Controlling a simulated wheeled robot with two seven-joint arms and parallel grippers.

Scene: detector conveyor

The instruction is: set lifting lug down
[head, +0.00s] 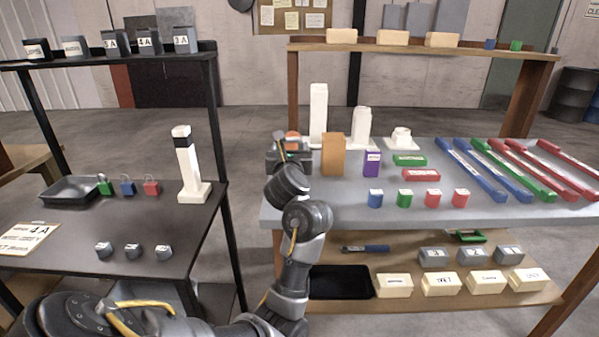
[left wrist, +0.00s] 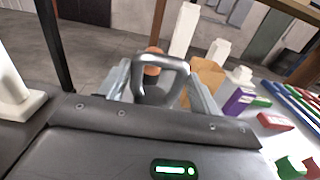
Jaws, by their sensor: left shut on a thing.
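The lifting lug (left wrist: 160,70) is a grey metal loop on a darker block in the left wrist view. It stands between the two fingers of my left gripper (left wrist: 162,92), which is shut on it. In the head view my left gripper (head: 287,142) is over the left end of the grey table (head: 335,210), its dark body hiding most of the lug. I cannot tell whether the lug touches the table. My right gripper is in neither view.
An orange-brown box (head: 333,154) and a purple box (head: 372,163) stand just right of my left gripper. White pillars (head: 318,115) stand behind. Coloured bars (head: 515,168) fill the table's right side. A black table (head: 135,215) with a white post (head: 187,170) is at left.

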